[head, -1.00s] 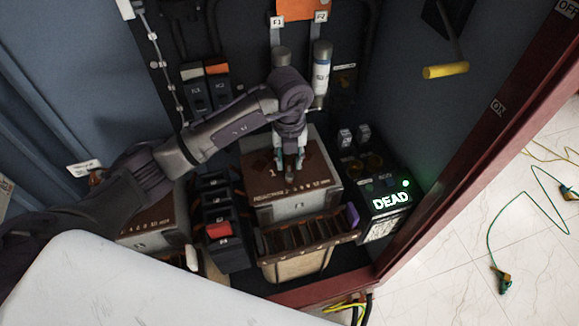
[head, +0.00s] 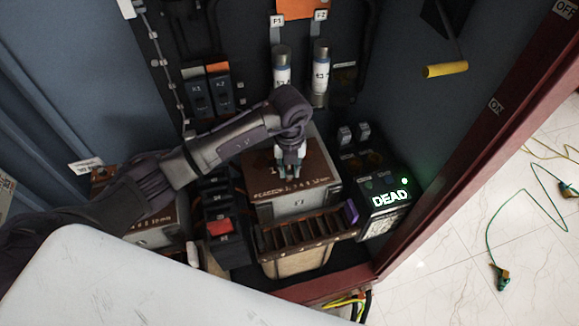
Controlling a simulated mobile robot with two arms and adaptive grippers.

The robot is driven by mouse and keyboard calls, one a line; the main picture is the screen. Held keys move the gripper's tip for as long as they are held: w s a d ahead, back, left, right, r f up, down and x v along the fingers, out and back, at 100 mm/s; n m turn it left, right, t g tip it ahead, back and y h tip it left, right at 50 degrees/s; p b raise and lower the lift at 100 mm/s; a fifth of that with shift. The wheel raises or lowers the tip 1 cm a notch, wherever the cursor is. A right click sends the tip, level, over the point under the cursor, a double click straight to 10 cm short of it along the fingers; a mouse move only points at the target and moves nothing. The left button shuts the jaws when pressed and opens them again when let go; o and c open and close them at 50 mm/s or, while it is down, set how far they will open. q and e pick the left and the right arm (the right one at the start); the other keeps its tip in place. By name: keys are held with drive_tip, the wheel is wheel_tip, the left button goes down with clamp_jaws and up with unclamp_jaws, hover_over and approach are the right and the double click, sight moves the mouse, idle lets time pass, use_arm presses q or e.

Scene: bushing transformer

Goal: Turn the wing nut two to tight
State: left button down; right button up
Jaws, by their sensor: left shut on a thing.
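My left gripper (head: 291,172) reaches in from the left and points down at the brown top of the transformer box (head: 316,166). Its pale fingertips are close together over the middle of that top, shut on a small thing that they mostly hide. It stands where wing nut two seems to be, but I cannot make out the nut's wings or its angle. A "1" mark shows on the top, just left of the fingers, with printed lettering along the front edge. My right gripper is not in view.
A wooden slotted tray (head: 310,232) stands in front of the box. A tester lit "DEAD" (head: 390,199) stands to the right. Two fuses (head: 320,75) stand behind. Dark breakers (head: 222,210) stand left. A yellow handle (head: 445,69) juts from the right wall.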

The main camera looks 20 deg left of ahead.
use_arm(q)
drive_tip(key=m+b, duration=0.2)
drive_tip(key=m, duration=0.1)
drive_tip(key=shift+w+f+b, duration=0.1)
drive_tip(key=shift+f+b, duration=0.05)
drive_tip(key=shift+b, duration=0.25)
drive_tip(key=m+b, duration=0.3)
drive_tip(key=shift+m, duration=0.4)
drive_tip(key=m+b, duration=0.5)
drive_tip(key=shift+r+m+b, duration=0.2)
drive_tip(key=shift+m+b, duration=1.3)
drive_tip(key=shift+m, duration=0.3)
drive_tip(key=c, duration=1.3)
unclamp_jaws()
